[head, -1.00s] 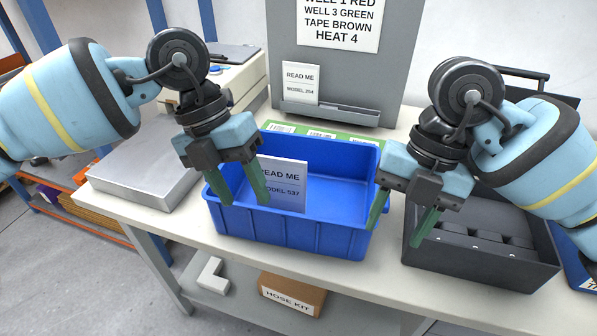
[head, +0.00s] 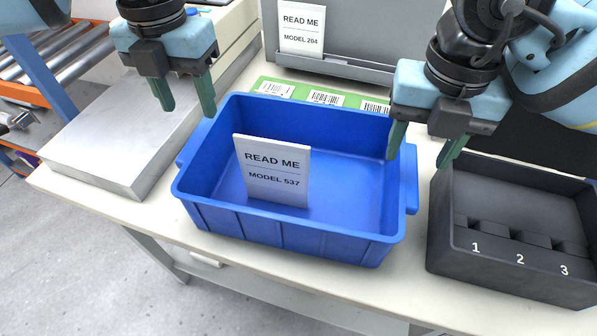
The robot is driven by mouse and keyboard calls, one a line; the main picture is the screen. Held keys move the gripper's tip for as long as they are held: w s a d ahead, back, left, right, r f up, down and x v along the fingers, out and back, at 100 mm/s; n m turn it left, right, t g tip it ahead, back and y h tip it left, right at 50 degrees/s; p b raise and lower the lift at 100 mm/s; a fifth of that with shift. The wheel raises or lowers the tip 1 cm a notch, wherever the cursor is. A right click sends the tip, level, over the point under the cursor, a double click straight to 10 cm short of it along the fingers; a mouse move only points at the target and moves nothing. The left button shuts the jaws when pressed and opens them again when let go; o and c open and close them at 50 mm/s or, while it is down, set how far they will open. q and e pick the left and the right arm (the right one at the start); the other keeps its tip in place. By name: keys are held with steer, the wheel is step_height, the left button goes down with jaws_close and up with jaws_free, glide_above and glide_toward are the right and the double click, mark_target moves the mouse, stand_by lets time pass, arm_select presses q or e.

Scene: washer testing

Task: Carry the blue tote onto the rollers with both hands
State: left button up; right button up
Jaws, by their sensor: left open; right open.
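The blue tote (head: 290,232) sits on the pale bench, with a handle lip at each short end. A white card reading "READ ME MODEL 537" (head: 272,172) stands inside it. My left gripper (head: 187,108) is open and empty, above and just left of the tote's back left corner. My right gripper (head: 420,160) is open, with its fingers on either side of the tote's right end wall in the picture; I cannot tell if they touch it. The rollers (head: 90,62) show at the upper left, beyond the bench, partly hidden by my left arm.
A flat silver plate (head: 130,140) lies left of the tote. A black bin with numbered slots (head: 510,262) stands close on the right. A green strip with barcodes (head: 318,97) and a grey panel stand lie behind. The bench's front edge (head: 250,262) is clear.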

mark_target(199, 134)
arm_select(q)
steer(key=shift+f, duration=3.75)
arm_select(e)
steer(key=shift+f, duration=3.75)
arm_select(q)
steer(key=shift+c, duration=0.3)
arm_select(e)
steer(key=shift+c, duration=0.3)
arm_select(q)
jaws_close()
arm_select(e)
jaws_close()
arm_select(q)
steer(key=shift+r, duration=0.1)
arm_select(e)
steer(key=shift+w, duration=0.1)
